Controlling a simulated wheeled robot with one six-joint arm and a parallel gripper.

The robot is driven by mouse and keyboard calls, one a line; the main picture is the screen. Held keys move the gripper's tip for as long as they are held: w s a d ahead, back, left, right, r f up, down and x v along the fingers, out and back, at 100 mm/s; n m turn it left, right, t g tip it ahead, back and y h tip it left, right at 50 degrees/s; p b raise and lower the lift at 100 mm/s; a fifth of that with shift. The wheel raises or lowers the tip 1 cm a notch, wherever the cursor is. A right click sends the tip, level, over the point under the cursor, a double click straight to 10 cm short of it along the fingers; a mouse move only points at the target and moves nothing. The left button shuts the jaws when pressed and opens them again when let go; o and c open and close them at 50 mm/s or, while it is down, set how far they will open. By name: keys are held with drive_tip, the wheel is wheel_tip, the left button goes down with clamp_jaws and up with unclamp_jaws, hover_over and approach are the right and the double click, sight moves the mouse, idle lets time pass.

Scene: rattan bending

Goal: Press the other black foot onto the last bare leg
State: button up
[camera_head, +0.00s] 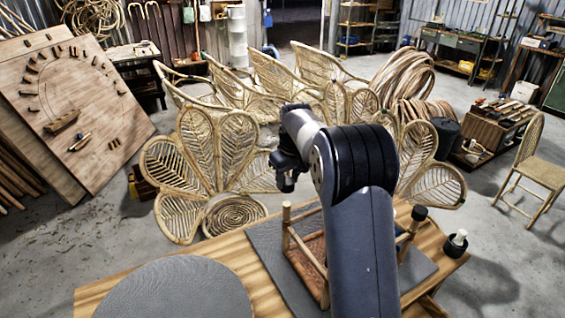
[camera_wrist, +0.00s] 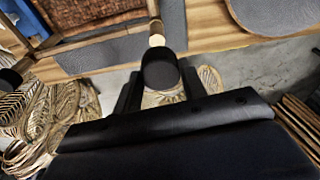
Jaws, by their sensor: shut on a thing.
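A small wooden frame with a woven panel (camera_head: 312,252) lies on the workbench, legs pointing up, partly hidden behind my arm. A bare leg with a pale tip (camera_head: 286,215) rises at its left; it also shows in the wrist view (camera_wrist: 156,38). My gripper (camera_head: 287,184) hangs just above that leg. In the wrist view my gripper (camera_wrist: 160,82) is shut on a black foot (camera_wrist: 159,68), which lines up with the pale leg tip. Whether they touch I cannot tell. Another black foot (camera_head: 420,212) sits on a leg at the right, also at the wrist view's left edge (camera_wrist: 9,80).
The wooden workbench (camera_head: 236,256) carries a grey mat (camera_head: 266,240) and a round grey pad (camera_head: 180,290). Rattan chairs (camera_head: 215,150) crowd the floor behind. A tilted board (camera_head: 70,110) stands left.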

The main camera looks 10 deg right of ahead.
sight(286, 203)
drive_tip(key=shift+w+f, duration=0.15)
drive_tip(key=shift+w, duration=0.15)
drive_tip(key=shift+s+f+b, duration=0.15)
drive_tip(key=shift+f+b, duration=0.4)
drive_tip(key=shift+b, duration=0.1)
wheel_tip(286, 203, down, 5)
drive_tip(key=b, duration=0.4)
drive_tip(key=shift+r, duration=0.1)
drive_tip(key=shift+r+p, duration=0.1)
drive_tip(key=shift+p, duration=0.2)
idle(0.4)
drive_tip(key=shift+f+b, duration=0.5)
drive_tip(key=shift+f, duration=0.5)
idle(0.8)
drive_tip(key=o, duration=1.1)
drive_tip(key=shift+o, duration=0.2)
